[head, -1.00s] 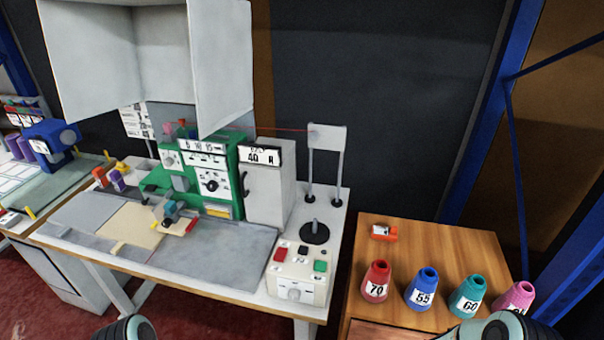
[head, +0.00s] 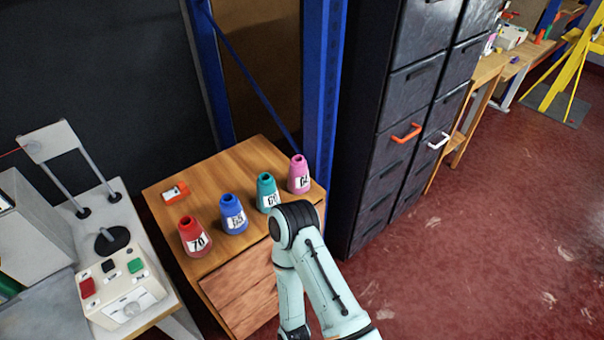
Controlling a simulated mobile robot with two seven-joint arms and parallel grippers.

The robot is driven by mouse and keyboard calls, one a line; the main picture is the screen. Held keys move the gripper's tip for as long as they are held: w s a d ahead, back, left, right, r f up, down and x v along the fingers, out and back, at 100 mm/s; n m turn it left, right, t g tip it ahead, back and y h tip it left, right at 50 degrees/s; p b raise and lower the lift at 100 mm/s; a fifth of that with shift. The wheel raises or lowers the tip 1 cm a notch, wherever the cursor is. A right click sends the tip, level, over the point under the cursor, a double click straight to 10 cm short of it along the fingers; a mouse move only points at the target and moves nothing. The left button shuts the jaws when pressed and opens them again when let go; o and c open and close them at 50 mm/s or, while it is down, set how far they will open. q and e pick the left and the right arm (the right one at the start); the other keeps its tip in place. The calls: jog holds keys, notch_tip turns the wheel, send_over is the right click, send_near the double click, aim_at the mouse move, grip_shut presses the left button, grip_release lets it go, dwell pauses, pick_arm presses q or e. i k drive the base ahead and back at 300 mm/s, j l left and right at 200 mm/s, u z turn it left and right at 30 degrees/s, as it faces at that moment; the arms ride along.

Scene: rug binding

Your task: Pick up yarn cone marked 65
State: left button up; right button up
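A blue yarn cone (head: 233,214) stands upright on the wooden cabinet (head: 170,182); its label reads 65 or 55, too small to be sure. A red cone marked 70 (head: 194,237) stands to its left. A teal cone that looks marked 60 (head: 267,192) and a pink cone (head: 299,174) with a label starting with 6 stand to its right. Part of my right arm shows at the lower middle, in front of the cabinet, but its gripper is not visible. My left gripper is out of view.
A small orange item with a white label (head: 175,193) lies at the cabinet's back left. The worktable with a button box (head: 125,295) and a thread stand (head: 48,143) is at the left. Dark drawers (head: 400,110) and a blue post (head: 322,80) stand right. Red floor is open at right.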

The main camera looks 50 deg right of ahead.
aim_at(298, 179)
jog(key=z, duration=1.75)
